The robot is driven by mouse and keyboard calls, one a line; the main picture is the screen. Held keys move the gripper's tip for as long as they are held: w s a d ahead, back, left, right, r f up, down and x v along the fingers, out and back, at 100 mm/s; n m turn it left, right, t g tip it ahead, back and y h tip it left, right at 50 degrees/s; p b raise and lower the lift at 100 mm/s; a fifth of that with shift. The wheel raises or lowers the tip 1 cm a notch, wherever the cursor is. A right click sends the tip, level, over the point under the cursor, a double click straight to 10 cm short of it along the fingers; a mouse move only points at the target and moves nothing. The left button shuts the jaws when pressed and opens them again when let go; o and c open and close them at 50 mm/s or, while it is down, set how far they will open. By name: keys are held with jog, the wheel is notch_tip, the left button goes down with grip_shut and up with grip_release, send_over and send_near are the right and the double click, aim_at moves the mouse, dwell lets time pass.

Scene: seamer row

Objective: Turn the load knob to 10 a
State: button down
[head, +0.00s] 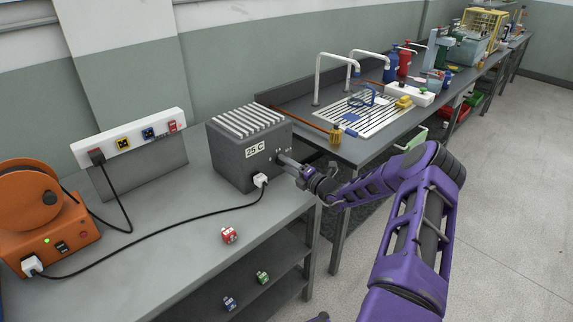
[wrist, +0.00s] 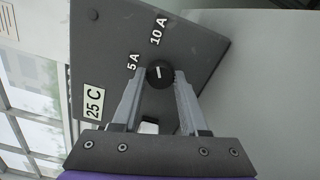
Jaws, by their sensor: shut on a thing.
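The load box (head: 238,150) is a dark grey case with a slatted top and a 25 C label, standing on the left bench. In the wrist view its face (wrist: 195,45) carries the marks 5 A (wrist: 133,61) and 10 A (wrist: 157,32). The round black load knob (wrist: 160,74) sits below them. Its short white line runs nearly up and down the picture, roughly in line with 10 A; I cannot tell which end points. My gripper (head: 284,160) is at the box's front face, its fingers shut on either side of the knob. My gripper hides the knob in the head view.
A white plug (head: 260,180) with a black cable is in the box's front, close below my gripper. An orange cable reel (head: 40,210) and a socket strip (head: 130,138) are at left. A red padlock-like block (head: 229,235) lies near the bench edge.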

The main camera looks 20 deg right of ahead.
dwell(0.3)
jog(key=shift+c, duration=2.1)
grip_release()
jog(key=v, duration=1.7)
jog(key=shift+s, duration=0.25)
